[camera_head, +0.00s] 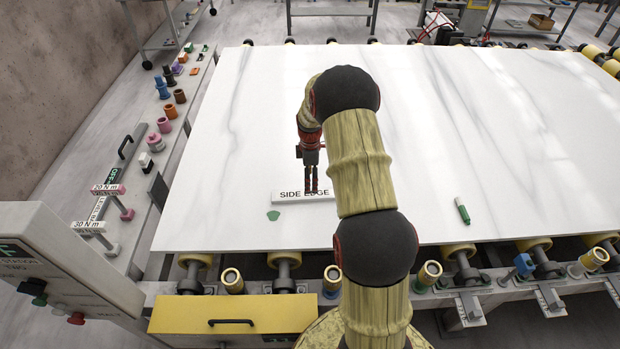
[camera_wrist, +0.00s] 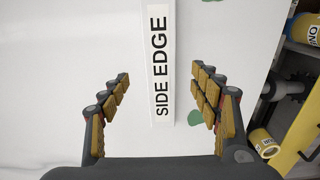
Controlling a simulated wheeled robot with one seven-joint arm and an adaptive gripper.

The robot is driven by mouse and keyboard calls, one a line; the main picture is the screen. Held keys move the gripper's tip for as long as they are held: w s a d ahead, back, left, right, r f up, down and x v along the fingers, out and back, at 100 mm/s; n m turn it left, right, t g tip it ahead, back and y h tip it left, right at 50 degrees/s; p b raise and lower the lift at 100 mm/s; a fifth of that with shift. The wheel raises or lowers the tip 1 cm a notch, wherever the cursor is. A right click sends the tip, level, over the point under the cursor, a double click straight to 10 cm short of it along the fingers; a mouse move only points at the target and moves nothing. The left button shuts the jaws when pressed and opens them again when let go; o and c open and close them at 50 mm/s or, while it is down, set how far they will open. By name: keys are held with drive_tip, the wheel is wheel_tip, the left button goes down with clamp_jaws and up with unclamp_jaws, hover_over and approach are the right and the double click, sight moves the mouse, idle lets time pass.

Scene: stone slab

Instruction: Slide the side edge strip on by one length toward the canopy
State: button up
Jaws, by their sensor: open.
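The side edge strip (camera_head: 287,197) is a white bar lettered SIDE EDGE, lying flat near the front of the marble slab. My gripper (camera_head: 312,190) is over it, fingers pointing down; my arm hides part of its right end. In the wrist view the strip (camera_wrist: 161,60) runs up from between my open fingers (camera_wrist: 160,85), with a gap on both sides. It is not held. A green patch (camera_head: 273,215) is on the slab just in front of the strip's left end; it also shows in the wrist view (camera_wrist: 195,117). I cannot make out a canopy in either view.
The pale slab (camera_head: 450,140) is mostly clear and rests on rollers. A green marker (camera_head: 462,211) lies to the right. A yellow drawer front (camera_head: 235,314) is below the front edge. A side rail (camera_head: 160,150) with several coloured knobs runs along the left.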

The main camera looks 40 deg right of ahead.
wheel_tip(320, 180, down, 7)
drive_tip(key=shift+f+b, duration=0.2)
drive_tip(key=shift+b, duration=0.25)
drive_tip(key=c, duration=0.3)
drive_tip(key=c, duration=1.3)
